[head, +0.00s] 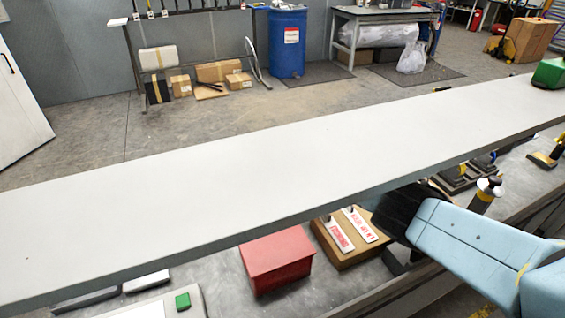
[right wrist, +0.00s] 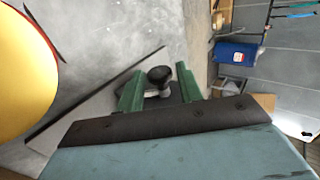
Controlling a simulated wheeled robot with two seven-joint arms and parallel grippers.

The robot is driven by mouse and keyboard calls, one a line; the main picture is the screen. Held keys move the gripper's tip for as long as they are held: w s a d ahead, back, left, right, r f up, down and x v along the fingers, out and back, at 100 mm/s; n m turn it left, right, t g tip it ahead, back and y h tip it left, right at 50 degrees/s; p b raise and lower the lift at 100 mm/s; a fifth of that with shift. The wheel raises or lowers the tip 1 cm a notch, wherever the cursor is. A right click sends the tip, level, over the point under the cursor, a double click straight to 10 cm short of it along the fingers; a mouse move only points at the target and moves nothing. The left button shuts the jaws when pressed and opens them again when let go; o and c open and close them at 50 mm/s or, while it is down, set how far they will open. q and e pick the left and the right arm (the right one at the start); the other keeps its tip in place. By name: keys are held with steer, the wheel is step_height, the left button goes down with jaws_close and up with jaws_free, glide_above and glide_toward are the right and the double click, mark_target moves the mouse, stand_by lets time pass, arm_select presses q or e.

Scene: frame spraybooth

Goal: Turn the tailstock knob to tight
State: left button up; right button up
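A round black knob (right wrist: 160,75) on a short metallic stem shows in the right wrist view, and it appears to be the tailstock knob. My right gripper (right wrist: 158,80) has its two green fingers apart, one on each side of the knob in the picture, with gaps on both sides. I cannot tell how far the knob lies beyond the fingertips. In the head view my blue right arm comes in from the right, and its fingers are hidden behind the long grey beam. I cannot make out this knob there. My left gripper is not in view.
The long grey beam (head: 250,185) crosses the whole head view above the bench. Below it are a red box (head: 276,262) and a wooden block with red-lettered labels (head: 350,232). A large yellow rounded thing (right wrist: 25,70) is close at left in the wrist view.

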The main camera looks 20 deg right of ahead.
steer(key=c, duration=0.6)
steer(key=t+b, duration=0.1)
steer(key=t, duration=0.1)
steer(key=t+b, duration=0.1)
steer(key=t, duration=0.1)
steer(key=f+t+b, duration=0.1)
steer(key=shift+s+a+t+b, duration=0.1)
steer(key=shift+s+t+b, duration=0.15)
steer(key=shift+t+b, duration=0.15)
steer(key=o, duration=1)
steer(key=shift+c, duration=0.2)
